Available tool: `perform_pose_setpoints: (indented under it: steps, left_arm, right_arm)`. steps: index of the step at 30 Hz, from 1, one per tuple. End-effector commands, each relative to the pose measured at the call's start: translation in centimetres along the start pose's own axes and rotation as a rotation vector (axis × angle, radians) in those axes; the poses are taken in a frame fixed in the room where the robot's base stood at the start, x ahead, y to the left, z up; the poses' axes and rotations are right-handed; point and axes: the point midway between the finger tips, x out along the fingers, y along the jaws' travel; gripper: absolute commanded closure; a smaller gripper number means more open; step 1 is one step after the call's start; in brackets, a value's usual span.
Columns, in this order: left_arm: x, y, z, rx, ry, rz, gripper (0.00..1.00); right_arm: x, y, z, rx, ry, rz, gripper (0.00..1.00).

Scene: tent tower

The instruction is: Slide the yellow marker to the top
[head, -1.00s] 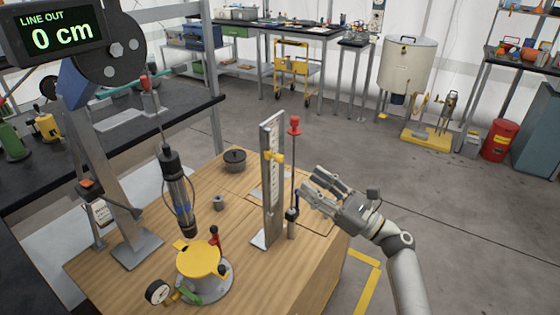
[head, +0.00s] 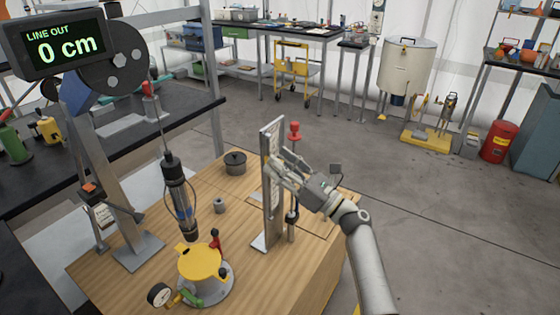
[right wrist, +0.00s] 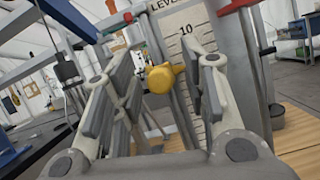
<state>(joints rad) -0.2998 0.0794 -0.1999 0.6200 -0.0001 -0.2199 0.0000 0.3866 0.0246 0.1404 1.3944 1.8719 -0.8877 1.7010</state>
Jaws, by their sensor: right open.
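The yellow marker (right wrist: 162,78) shows in the right wrist view as a round knob with a flat piece behind it, on the upright level scale (right wrist: 190,55) a little below the 10 mark. In the head view the scale's metal post (head: 271,205) stands on the wooden table, and my gripper hides most of the marker. My right gripper (head: 275,170) is at the post. In the right wrist view its open fingers (right wrist: 160,85) stand on either side of the knob, with gaps visible. My left gripper is not in view.
A red-topped rod (head: 295,131) stands just behind the post. A hanging cylinder (head: 178,195), a yellow-lidded vessel (head: 200,262) with a gauge, and a dark lidded pot (head: 235,162) are to the left. The display (head: 65,45) reads 0 cm.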

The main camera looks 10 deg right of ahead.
Motion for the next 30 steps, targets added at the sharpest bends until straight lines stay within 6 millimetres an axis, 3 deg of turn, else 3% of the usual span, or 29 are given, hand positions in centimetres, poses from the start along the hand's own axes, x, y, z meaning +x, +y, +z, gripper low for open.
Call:
perform_pose_setpoints:
  steps: [10, 20, 30]
  left_arm:
    - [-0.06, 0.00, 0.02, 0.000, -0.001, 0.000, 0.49]
    - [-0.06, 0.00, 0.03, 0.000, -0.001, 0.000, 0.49]
    - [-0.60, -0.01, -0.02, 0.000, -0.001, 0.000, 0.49]
  right_arm:
    - [0.44, 0.01, -0.08, 0.000, 0.001, -0.001, 0.60]
    - [0.41, 0.02, -0.07, 0.000, 0.001, 0.000, 1.00]
    - [0.68, 0.17, 0.55, 0.001, 0.001, 0.002, 1.00]
